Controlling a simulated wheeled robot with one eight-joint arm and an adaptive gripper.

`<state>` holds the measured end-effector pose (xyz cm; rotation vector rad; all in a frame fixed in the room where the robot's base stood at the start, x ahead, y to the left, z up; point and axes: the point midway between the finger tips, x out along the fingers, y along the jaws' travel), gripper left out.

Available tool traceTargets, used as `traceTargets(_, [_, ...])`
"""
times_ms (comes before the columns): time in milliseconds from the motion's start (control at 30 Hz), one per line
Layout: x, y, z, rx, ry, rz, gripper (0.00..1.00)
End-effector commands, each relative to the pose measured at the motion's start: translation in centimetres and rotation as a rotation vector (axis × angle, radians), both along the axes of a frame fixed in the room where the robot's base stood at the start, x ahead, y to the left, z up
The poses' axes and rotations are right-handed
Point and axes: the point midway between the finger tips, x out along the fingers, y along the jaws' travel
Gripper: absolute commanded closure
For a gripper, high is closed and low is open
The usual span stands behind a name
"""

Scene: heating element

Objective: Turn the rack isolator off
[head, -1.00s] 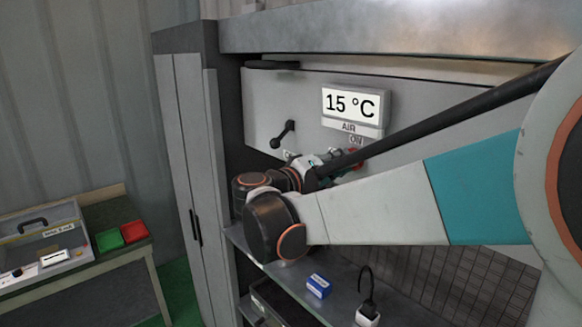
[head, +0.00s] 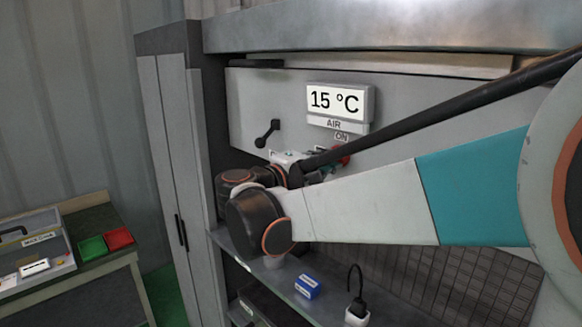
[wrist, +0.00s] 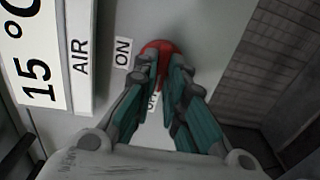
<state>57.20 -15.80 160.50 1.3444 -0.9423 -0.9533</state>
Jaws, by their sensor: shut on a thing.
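The red rack isolator handle (wrist: 158,47) shows at the fingertips in the wrist view, on the grey panel. My gripper (wrist: 166,60) is shut on it, one finger on each side, and the fingers hide part of it. The ON label (wrist: 123,53) lies beside the handle. A second label (wrist: 153,101) is partly hidden between the fingers. In the head view, a bit of the red handle (head: 345,159) shows past my arm, below the ON label (head: 342,136). The handle's exact angle is hard to tell.
A display (head: 337,101) reading 15 °C, marked AIR, sits above the isolator. A black lever (head: 267,133) is to its left. Below, a shelf holds a blue box (head: 307,287) and a small item with a black loop (head: 356,305). Green and red trays (head: 93,246) stand at left.

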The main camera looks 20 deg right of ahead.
Motion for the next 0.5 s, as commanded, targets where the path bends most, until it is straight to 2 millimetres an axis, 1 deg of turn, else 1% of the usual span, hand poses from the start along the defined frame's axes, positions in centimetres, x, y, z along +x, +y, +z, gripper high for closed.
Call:
traceTargets(367, [-0.14, 0.05, -0.09, 0.000, 0.005, 0.002, 1.00])
traceTargets(400, [-0.14, 0.05, -0.09, 0.001, 0.004, 0.002, 0.82])
traceTargets(467, [-0.13, 0.05, -0.08, 0.001, 0.004, 0.002, 0.68])
traceTargets(500, [-0.13, 0.05, -0.07, 0.001, 0.004, 0.002, 0.68])
